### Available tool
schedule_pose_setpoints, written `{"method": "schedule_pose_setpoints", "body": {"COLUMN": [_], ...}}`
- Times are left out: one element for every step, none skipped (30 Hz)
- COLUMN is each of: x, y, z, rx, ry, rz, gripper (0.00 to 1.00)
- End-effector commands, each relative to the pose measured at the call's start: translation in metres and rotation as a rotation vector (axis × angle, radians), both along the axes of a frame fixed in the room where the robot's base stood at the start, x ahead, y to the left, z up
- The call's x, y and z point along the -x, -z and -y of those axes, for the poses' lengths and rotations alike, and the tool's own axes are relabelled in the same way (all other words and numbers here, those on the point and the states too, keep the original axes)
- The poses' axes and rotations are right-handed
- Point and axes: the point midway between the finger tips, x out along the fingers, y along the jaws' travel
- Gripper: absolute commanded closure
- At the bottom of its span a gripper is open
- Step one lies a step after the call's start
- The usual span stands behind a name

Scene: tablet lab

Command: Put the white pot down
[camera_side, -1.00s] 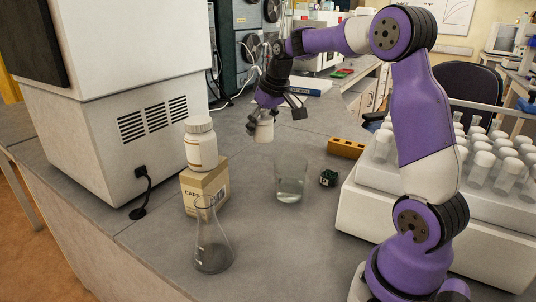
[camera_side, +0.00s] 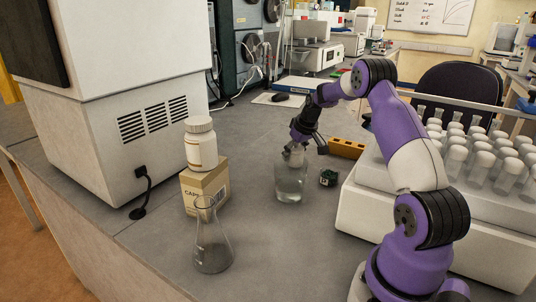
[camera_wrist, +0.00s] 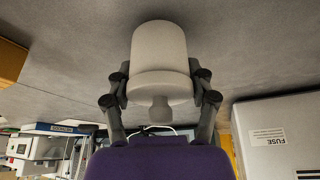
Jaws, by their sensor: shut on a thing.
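The white pot (camera_wrist: 160,55) fills the upper middle of the wrist view, held between the two dark fingers of my gripper (camera_wrist: 158,90). In the side view my gripper (camera_side: 301,147) points down and is shut on the pot (camera_side: 295,157). The pot is clear of the bench there, at the rim of the glass beaker (camera_side: 291,186). I cannot tell whether it is above the beaker or behind it. The pot's lower part is partly hidden by the glass.
A white bottle (camera_side: 201,146) stands on a capsule box (camera_side: 206,187), with a flask (camera_side: 212,245) in front. Bare bench (camera_side: 250,150) is left of the beaker.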

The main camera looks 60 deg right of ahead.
Motion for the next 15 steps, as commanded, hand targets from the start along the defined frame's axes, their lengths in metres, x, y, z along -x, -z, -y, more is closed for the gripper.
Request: {"method": "schedule_pose_setpoints", "body": {"x": [0.0002, 0.0002, 0.0001, 0.0, 0.0, -0.0001, -0.0001, -0.0001, -0.0001, -0.0001, -0.0001, -0.0001, 0.0, -0.0001, -0.0001], "y": [0.0059, 0.0079, 0.0095, 0.0099, 0.0098, 0.0095, 0.0094, 0.0093, 0.0093, 0.0094, 0.0099, 0.0111, 0.0121, 0.012, 0.0118], "z": [-0.0003, -0.0003, -0.0003, -0.0002, -0.0001, -0.0001, -0.0002, -0.0002, -0.0002, -0.0002, -0.0002, -0.0003, -0.0003, -0.0002, -0.0002], "rx": [0.0, 0.0, 0.0, 0.0, 0.001, 0.002, 0.002, 0.002, 0.001, 0.001, 0.0, 0.0, 0.0, 0.001, 0.001], "ry": [0.0, 0.0, -0.001, -0.001, -0.001, -0.001, -0.001, -0.001, -0.001, -0.001, -0.001, -0.001, -0.001, -0.001, -0.001], "rz": [-0.001, -0.001, -0.001, 0.0, -0.001, 0.0, 0.0, 0.0, 0.001, 0.001, 0.0, 0.0, 0.0, 0.001, 0.001], "gripper": [0.66, 0.66, 0.66, 0.66, 0.66, 0.66, 0.66, 0.66, 0.66, 0.66, 0.66, 0.66, 0.66, 0.28, 0.08]}}
